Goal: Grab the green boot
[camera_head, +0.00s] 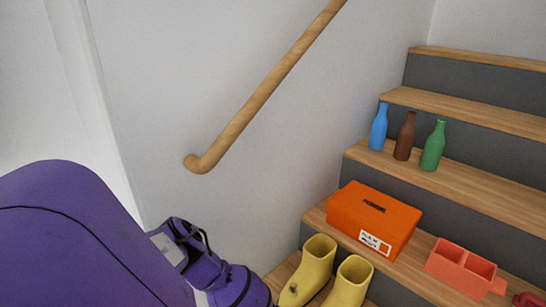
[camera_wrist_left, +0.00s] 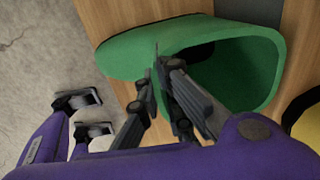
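The green boot (camera_wrist_left: 235,65) fills the upper middle of the left wrist view, lying with its wide opening toward the camera, over wood. My left gripper (camera_wrist_left: 158,75) is at the near left edge of that opening. One finger is inside the boot and the other outside, with the fingers close together on the boot's wall. The fingertips are partly hidden. In the head view my purple left arm comes in from the left; its gripper and the green boot are out of frame. My right gripper is in neither view.
Yellow boots (camera_head: 312,268) stand on a lower stair. An orange shoebox (camera_head: 365,212) and a coral divided holder (camera_head: 462,265) stand one step up. Blue (camera_head: 379,128), brown (camera_head: 405,137) and green (camera_head: 433,147) bottles stand higher. A wooden handrail (camera_head: 262,92) runs along the wall.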

